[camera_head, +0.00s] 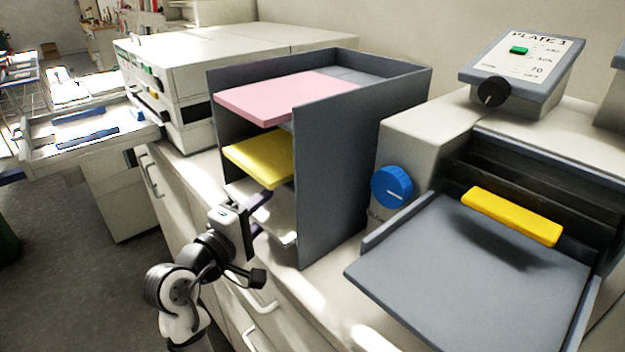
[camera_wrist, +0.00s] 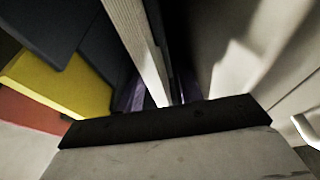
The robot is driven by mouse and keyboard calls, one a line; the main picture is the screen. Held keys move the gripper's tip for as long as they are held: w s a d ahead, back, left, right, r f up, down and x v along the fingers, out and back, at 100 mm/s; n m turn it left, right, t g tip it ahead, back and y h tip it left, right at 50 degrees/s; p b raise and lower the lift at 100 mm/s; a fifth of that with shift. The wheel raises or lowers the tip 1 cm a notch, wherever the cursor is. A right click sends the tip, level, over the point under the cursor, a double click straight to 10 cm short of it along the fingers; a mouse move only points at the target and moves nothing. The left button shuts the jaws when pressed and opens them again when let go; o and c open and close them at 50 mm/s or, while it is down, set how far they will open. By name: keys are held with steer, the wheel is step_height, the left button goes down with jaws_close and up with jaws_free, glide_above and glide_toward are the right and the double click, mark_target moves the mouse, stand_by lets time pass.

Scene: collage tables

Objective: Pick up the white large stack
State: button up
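The white large stack (camera_head: 275,217) lies on the lowest level of a grey open-fronted rack (camera_head: 335,165), under the yellow stack. Its front edge pokes out and is partly hidden by my gripper (camera_head: 262,215), which is at the rack's front left. In the wrist view, the white stack (camera_wrist: 135,35) shows as a pale ribbed edge running down between the purple fingers of my gripper (camera_wrist: 158,95). The fingers are on either side of this edge. Whether they press on it or stand slightly apart cannot be told.
A yellow stack (camera_head: 262,158) lies above the white one and a pink stack (camera_head: 285,97) higher still. Right of the rack stands a machine with a blue knob (camera_head: 391,187), a grey plate (camera_head: 470,270) and a yellow bar (camera_head: 511,215). Drawers with handles are below the counter.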

jaws_close()
steer(key=shift+r, duration=0.2)
stand_by(0.4)
